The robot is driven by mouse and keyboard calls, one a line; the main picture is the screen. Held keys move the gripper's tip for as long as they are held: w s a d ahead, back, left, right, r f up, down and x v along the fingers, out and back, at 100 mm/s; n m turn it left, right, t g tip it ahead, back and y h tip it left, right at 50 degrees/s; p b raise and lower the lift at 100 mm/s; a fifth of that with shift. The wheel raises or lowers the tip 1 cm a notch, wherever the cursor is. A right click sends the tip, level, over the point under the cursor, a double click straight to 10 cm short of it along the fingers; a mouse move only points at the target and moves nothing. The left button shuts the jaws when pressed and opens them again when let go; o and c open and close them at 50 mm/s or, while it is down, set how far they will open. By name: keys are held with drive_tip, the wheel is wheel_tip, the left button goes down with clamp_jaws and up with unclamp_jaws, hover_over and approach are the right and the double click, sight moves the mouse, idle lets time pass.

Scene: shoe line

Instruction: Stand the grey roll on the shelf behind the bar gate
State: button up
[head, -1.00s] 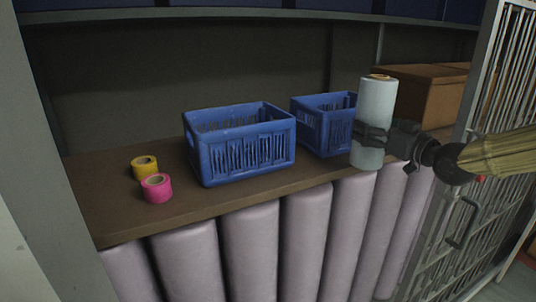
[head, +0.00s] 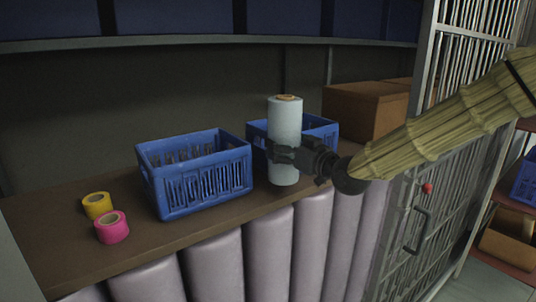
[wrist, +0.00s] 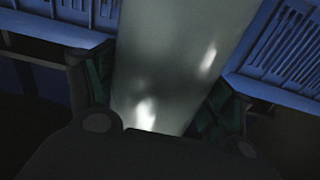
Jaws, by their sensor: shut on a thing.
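The grey roll (head: 285,122) is a tall pale cylinder with a brown core, held upright. My gripper (head: 284,154) is shut around its lower half, reaching in from the right. In the wrist view the roll (wrist: 178,60) fills the middle between my gripper's fingers (wrist: 165,98). The roll's foot shows against the brown shelf (head: 60,232) near its front edge, in front of a blue crate; I cannot tell whether it touches. The bar gate (head: 408,228), grey with a handle, stands to the right of the shelf front, partly hidden by my arm.
Two blue crates, a nearer one (head: 205,178) and one behind the roll (head: 322,128), stand on the shelf. Yellow (head: 97,205) and pink (head: 112,229) tape rolls sit at left. A brown box (head: 362,108) stands at right.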

drive_tip(key=a, duration=0.3)
drive_tip(key=a+p, duration=0.1)
drive_tip(key=shift+w+a+f, duration=0.15)
drive_tip(key=shift+w+a, duration=0.2)
drive_tip(key=shift+f+p, duration=0.95)
drive_tip(key=shift+f, duration=0.8)
drive_tip(key=shift+f, duration=0.2)
drive_tip(key=o, duration=1.4)
drive_tip(key=shift+s, duration=0.1)
